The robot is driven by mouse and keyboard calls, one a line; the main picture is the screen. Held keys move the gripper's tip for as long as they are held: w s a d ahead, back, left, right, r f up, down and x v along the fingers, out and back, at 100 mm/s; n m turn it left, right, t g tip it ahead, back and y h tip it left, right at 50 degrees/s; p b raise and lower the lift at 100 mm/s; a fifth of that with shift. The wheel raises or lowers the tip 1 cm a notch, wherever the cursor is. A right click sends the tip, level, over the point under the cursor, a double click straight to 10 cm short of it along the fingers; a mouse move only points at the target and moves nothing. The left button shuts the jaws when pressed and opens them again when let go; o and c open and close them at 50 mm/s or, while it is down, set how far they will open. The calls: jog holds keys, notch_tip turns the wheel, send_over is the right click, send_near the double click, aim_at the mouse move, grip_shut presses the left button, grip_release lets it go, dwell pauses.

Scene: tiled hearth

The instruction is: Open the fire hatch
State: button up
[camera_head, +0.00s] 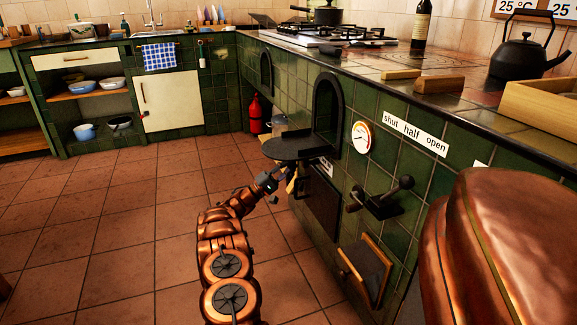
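The fire hatch appears as a black arched frame (328,108) in the green tiled hearth front. A dark, rounded plate (292,147) juts out roughly level at its foot; it looks like the hatch's door, folded down. My gripper (279,185) is just below and in front of this plate, close to a brass-coloured piece (292,180) that may be a handle. The gripper's fingers are small and dark. I cannot tell whether they touch that piece or are open or shut. The inside of the arch is dark.
A black lever (381,196) sits below the sign "shut half open" (415,133), right of the arch, near a round gauge (361,137). A wood-framed flap (368,270) tilts out low down. A red extinguisher (256,114) stands behind. The tiled floor (120,220) at left is clear.

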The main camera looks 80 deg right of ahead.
jog(key=o, duration=0.4)
jog(key=shift+s, duration=0.1)
jog(key=shift+c, duration=0.2)
jog(key=shift+a, duration=0.1)
jog(key=v, duration=1.2)
